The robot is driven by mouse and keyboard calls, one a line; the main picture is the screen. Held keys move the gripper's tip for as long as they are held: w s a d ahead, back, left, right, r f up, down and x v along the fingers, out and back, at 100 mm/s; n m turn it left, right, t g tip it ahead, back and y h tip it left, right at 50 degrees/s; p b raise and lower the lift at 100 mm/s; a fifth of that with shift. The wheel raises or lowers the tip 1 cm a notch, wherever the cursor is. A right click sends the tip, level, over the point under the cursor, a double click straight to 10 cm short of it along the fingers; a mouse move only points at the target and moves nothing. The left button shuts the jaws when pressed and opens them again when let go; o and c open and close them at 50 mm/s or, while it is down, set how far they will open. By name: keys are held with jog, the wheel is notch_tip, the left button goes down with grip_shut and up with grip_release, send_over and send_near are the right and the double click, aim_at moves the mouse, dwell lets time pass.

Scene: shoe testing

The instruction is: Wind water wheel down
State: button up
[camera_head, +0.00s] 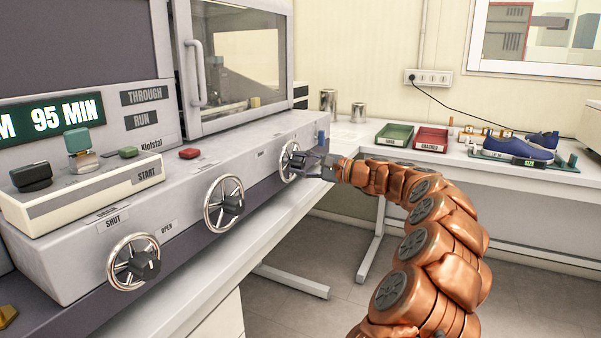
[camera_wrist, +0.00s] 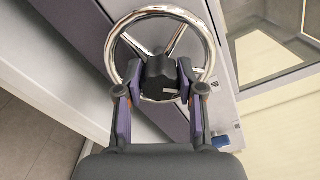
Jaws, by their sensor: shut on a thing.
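Three chrome handwheels sit on the front of the machine. My gripper (camera_head: 312,163) is at the farthest wheel (camera_head: 290,161), at the right end of the panel. In the wrist view my gripper (camera_wrist: 160,88) is shut on that wheel's dark hub (camera_wrist: 161,76), with one finger on each side. The chrome rim (camera_wrist: 143,13) and spokes show around the hub. The middle wheel (camera_head: 224,204) and the near wheel (camera_head: 133,262), between the SHUT and OPEN labels, are free. I cannot read a label naming the water wheel.
The machine's display (camera_head: 62,119) reads 95 MIN. A control box (camera_head: 90,183) with a START label sits on the machine. A side table holds a green tray (camera_head: 395,135), a red tray (camera_head: 431,139) and blue shoes (camera_head: 520,147). The floor in front of the machine is clear.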

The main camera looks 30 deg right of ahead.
jog(key=n+b, duration=0.3)
jog(key=shift+f+n+b, duration=0.35)
jog(key=shift+n+b, duration=0.05)
jog(key=n+b, duration=0.3)
jog(key=shift+r+n, duration=0.15)
jog(key=shift+n, duration=0.15)
jog(key=shift+b, duration=0.3)
jog(key=o, duration=1.1)
jog(key=shift+r, duration=0.1)
jog(key=shift+o, duration=0.2)
jog(key=shift+s, duration=0.1)
jog(key=v, duration=1.2)
